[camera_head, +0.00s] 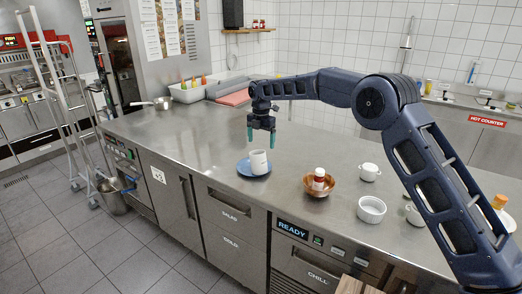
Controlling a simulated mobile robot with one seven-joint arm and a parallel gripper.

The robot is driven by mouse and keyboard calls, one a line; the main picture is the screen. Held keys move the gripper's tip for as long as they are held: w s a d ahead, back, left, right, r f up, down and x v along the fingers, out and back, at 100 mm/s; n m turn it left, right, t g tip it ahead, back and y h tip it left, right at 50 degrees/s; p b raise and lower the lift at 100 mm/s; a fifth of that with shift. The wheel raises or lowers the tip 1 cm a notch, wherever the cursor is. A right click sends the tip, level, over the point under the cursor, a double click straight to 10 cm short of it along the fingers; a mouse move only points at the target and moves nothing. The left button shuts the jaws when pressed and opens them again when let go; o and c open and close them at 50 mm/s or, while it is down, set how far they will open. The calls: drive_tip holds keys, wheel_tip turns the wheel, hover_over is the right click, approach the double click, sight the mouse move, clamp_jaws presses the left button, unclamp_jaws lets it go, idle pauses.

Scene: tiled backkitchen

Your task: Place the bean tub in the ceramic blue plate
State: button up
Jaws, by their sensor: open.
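The ceramic blue plate (244,168) lies on the steel counter near its front edge. A pale, whitish tub (259,163), which looks like the bean tub, stands upright within the plate's outline and appears to rest on it. Its label is too small to read. My gripper (262,140) points down just above the tub, with its two teal fingers apart and nothing between them. The fingertips look clear of the tub, but the exact gap is hard to tell.
A copper bowl (330,191) holding a red-capped jar (318,180) stands right of the plate. Further right are a white lidded pot (368,173) and a white bowl (371,210). A grey bin (188,94) sits at the back. The counter left of the plate is clear.

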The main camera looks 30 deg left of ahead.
drive_tip(key=shift+r, duration=1)
